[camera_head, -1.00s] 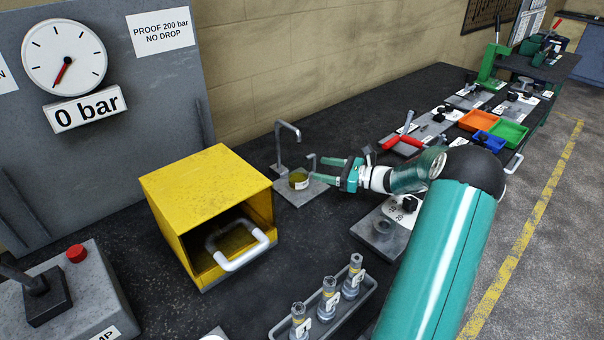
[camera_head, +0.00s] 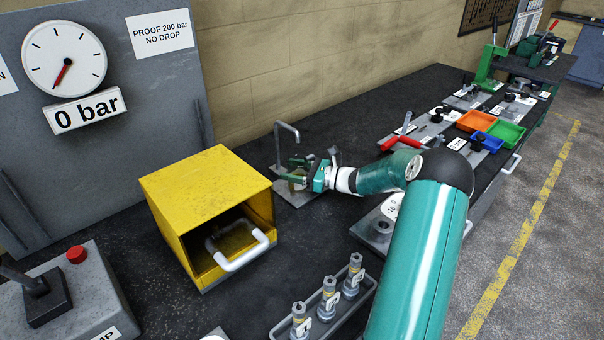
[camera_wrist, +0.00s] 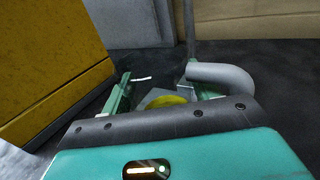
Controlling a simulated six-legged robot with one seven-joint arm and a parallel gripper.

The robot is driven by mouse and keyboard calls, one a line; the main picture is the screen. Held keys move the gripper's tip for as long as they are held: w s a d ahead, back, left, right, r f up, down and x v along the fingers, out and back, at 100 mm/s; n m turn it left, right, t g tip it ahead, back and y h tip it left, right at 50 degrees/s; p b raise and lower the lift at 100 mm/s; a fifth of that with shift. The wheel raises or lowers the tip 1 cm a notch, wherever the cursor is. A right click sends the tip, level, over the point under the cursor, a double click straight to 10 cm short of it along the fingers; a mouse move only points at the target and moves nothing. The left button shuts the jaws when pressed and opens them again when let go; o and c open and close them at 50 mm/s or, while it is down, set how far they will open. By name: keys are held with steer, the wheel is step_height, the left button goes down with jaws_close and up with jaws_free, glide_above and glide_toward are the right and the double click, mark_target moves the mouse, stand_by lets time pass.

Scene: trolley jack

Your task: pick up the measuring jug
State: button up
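The measuring jug (camera_head: 299,185) is a small clear cup with yellow liquid, on a grey plate (camera_head: 302,199) under a bent tap. In the head view my gripper (camera_head: 293,172) reaches over it from the right and partly hides it. In the wrist view the yellow liquid (camera_wrist: 166,101) shows between the two green fingers of my gripper (camera_wrist: 160,92). The fingers are apart, with a gap beside the left one. The lower part of the jug is hidden by my gripper's body.
The tall bent tap (camera_head: 287,135) stands just behind the jug. A thick grey bent pipe (camera_wrist: 222,74) is close to the right finger. A yellow box (camera_head: 205,190) with a white handle stands to the left. A tray of fittings (camera_head: 345,309) is in front.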

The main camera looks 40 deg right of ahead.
steer(key=c, duration=0.8)
steer(key=shift+r, duration=0.1)
steer(key=shift+r, duration=0.55)
steer(key=v, duration=0.8)
steer(key=shift+s, duration=0.1)
steer(key=shift+r, duration=6.8)
